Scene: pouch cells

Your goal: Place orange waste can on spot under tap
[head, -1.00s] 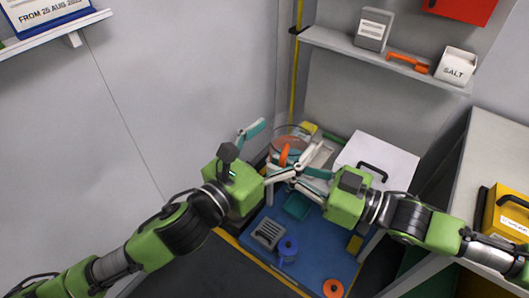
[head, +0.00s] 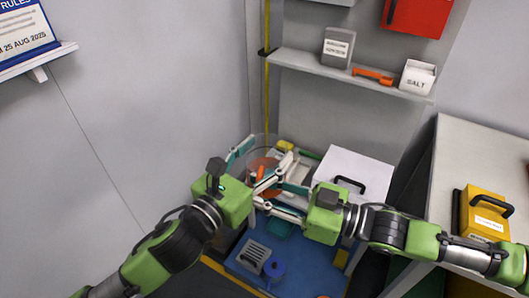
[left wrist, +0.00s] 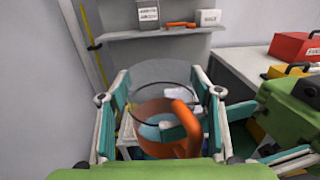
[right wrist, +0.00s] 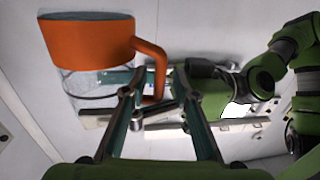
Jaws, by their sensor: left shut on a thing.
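The orange waste can (head: 262,165) has a clear upper wall and an orange loop handle. In the left wrist view the can (left wrist: 187,108) stands between the fingers of my left gripper (left wrist: 160,100), which is shut on it. My left gripper (head: 255,165) also shows in the head view. My right gripper (head: 272,195) is open at the handle side. In the right wrist view the can's handle (right wrist: 158,78) reaches between its spread fingers (right wrist: 160,85). The fingers partly hide the can. I cannot make out the tap or the spot under it.
A white box (head: 365,163) with a black handle stands behind my right gripper. Below lies a blue work surface (head: 305,265) with a grey rack (head: 253,254) and a blue spool (head: 273,270). A shelf (head: 300,62) crosses the back wall. A yellow case (head: 485,215) sits at the right.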

